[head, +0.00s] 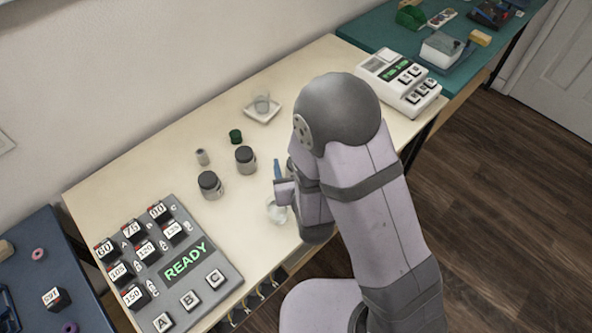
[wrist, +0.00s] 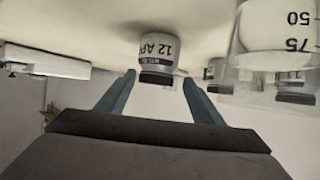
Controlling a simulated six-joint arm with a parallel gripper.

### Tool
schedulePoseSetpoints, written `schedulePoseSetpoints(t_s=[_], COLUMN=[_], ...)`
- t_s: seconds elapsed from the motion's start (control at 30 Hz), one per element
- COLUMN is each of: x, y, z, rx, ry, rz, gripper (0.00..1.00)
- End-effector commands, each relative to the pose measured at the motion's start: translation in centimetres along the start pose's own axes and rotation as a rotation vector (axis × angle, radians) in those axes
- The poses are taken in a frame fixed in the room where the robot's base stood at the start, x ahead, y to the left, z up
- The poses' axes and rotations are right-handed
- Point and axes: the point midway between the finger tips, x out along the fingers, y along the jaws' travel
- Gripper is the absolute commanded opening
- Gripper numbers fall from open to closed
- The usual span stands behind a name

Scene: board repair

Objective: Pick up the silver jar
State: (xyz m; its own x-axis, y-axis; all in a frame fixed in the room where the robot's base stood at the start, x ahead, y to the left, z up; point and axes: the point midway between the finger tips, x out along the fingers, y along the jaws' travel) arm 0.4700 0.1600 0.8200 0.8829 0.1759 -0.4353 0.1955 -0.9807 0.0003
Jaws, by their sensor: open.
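A silver-grey jar (wrist: 157,52) with a pale label reading "12 AP…" and a dark lid shows upside down in the wrist view. It lies in line with the space between the fingers of my gripper (wrist: 158,77), which are apart on either side of it. I cannot tell whether they touch it. In the head view my gripper (head: 279,172) points over the table, one blue finger showing. My arm hides most of what is in front of it. Two dark-lidded jars, one nearer (head: 210,185) and one farther (head: 245,160), stand to the left.
A clear beaker (head: 277,212) stands close to my gripper; a graduated beaker (wrist: 285,45) fills the right of the wrist view. A small vial (head: 202,157), a green cap (head: 235,136) and a glass on a white tray (head: 250,116) stand behind. A keypad panel (head: 225,283) lies left.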

Motion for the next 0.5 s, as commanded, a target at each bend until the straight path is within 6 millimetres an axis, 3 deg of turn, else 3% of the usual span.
schedulePoseSetpoints(t_s=[0.23,0.5], x=[0.7,2.9], y=[0.1,0.8], z=[0.2,0.5], rx=[0.002,0.002], ry=[0.003,-0.002], rz=[0.001,0.004], gripper=[0.61,0.61])
